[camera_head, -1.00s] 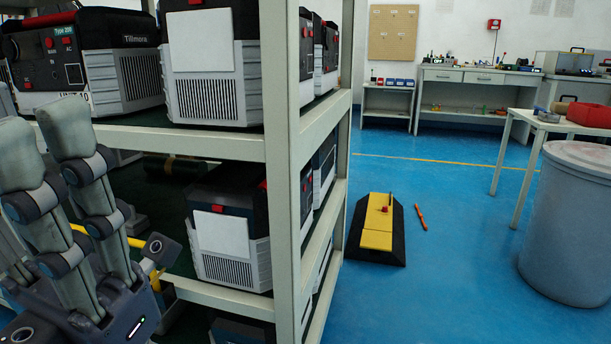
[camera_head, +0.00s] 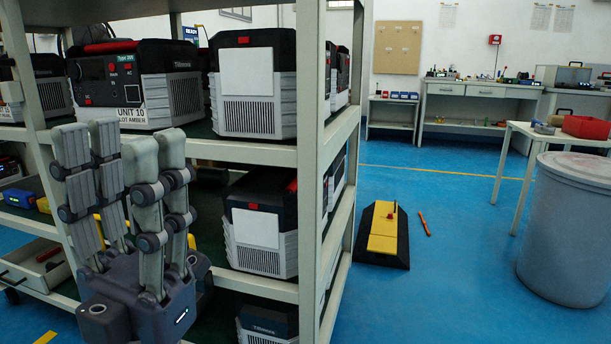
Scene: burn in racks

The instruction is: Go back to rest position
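My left gripper (camera_head: 122,140) stands upright at the left, in front of the rack, with its grey fingers pointing up. The fingers are apart, and I see nothing held between them. My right gripper is not in view. The metal rack (camera_head: 312,190) holds several power units. A unit marked Unit 10 (camera_head: 125,85) sits on the upper shelf behind my gripper. Another unit with a blank white label (camera_head: 246,72) stands to its right. A unit on the lower shelf (camera_head: 257,226) is right of my gripper. My gripper hides part of the lower shelf.
A black and yellow ramp block (camera_head: 383,228) and an orange tool (camera_head: 424,223) lie on the blue floor right of the rack. A large grey bin (camera_head: 575,230) and a white table (camera_head: 515,165) stand at the right.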

